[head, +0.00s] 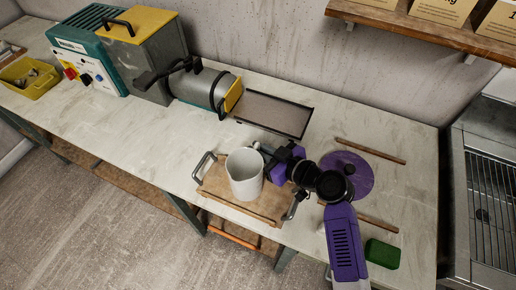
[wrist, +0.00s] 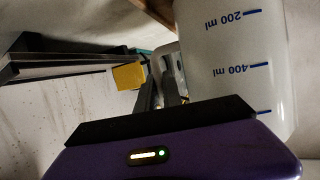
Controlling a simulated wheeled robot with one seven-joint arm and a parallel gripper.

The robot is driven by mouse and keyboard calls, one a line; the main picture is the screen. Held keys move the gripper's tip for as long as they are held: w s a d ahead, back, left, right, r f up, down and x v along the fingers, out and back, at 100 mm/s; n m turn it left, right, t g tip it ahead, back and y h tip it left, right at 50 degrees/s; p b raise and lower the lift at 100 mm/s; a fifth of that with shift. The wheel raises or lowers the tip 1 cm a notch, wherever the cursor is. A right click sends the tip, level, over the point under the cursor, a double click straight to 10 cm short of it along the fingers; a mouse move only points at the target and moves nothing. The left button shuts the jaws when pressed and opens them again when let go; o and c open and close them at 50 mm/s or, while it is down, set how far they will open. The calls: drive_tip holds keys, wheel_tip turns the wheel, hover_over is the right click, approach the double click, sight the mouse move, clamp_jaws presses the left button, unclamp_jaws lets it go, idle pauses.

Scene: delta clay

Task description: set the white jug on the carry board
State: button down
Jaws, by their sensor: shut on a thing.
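The white jug (head: 244,176) is upright over the wooden carry board (head: 262,208), which has a grey handle at each end. From the head view I cannot tell whether the jug's base touches the board. My gripper (head: 269,163) is at the jug's right rear side, shut on it, most likely at its handle; the arm hides part of the grip. In the wrist view the jug (wrist: 235,60) fills the upper right, with blue volume marks upside down. The gripper's fingers (wrist: 165,88) reach in beside it.
A steel cylinder machine (head: 205,88) and a dark-edged tray (head: 273,113) stand behind the board. A purple disc (head: 352,174), wooden sticks (head: 370,151) and a green block (head: 382,254) lie to the right. A yellow bin (head: 28,77) is far left. The bench left of the board is clear.

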drive_tip(key=shift+f, duration=0.2)
drive_tip(key=c, duration=1.9)
unclamp_jaws()
drive_tip(key=shift+c, duration=0.2)
drive_tip(key=o, duration=0.4)
drive_tip(key=shift+o, duration=0.2)
drive_tip(key=shift+r, duration=0.15)
drive_tip(key=b+v, duration=0.2)
drive_tip(key=v, duration=1)
